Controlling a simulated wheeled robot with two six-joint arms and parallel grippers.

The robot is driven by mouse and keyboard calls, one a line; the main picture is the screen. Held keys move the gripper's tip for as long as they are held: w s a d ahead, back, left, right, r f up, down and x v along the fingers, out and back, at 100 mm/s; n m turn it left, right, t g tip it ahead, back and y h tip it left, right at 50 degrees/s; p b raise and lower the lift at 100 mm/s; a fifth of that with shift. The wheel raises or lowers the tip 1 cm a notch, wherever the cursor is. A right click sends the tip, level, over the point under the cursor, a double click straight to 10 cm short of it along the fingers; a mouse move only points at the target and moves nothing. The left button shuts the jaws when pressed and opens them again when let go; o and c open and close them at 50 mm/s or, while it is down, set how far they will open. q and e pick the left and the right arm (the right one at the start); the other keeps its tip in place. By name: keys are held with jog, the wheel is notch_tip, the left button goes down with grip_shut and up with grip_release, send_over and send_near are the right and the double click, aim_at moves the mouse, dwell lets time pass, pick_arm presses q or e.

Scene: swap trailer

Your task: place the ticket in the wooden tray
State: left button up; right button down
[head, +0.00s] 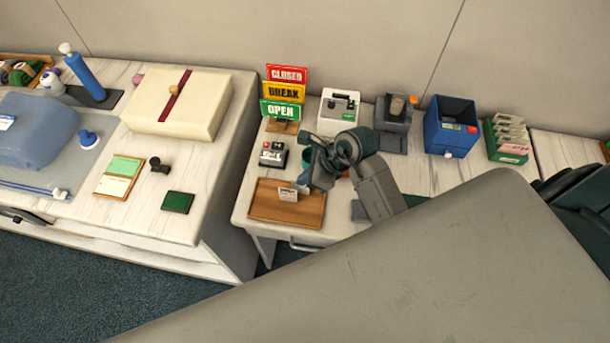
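The wooden tray (268,211) is a flat brown board-like tray at the front of the desk in the middle of the head view. A small white ticket (288,195) with dark print shows over the tray's right half, right beside my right gripper's tips. My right gripper (304,178) reaches in from the right, low over the tray's back right part. Its fingers are small and partly overlapped by the wrist, so I cannot tell whether they grip the ticket or stand apart from it. I cannot tell whether the ticket touches the tray. My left gripper is not in view.
A small device (273,154) and a stack of CLOSED, BREAK and OPEN signs (283,92) stand behind the tray. A white box (338,110), a blue bin (451,126) and a green card holder (508,140) stand along the back. A cream box (178,104) sits on the left counter.

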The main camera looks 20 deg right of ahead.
jog(key=shift+f, duration=0.25)
jog(key=shift+f, duration=0.25)
jog(key=c, duration=2)
grip_release()
jog(key=shift+r, duration=0.1)
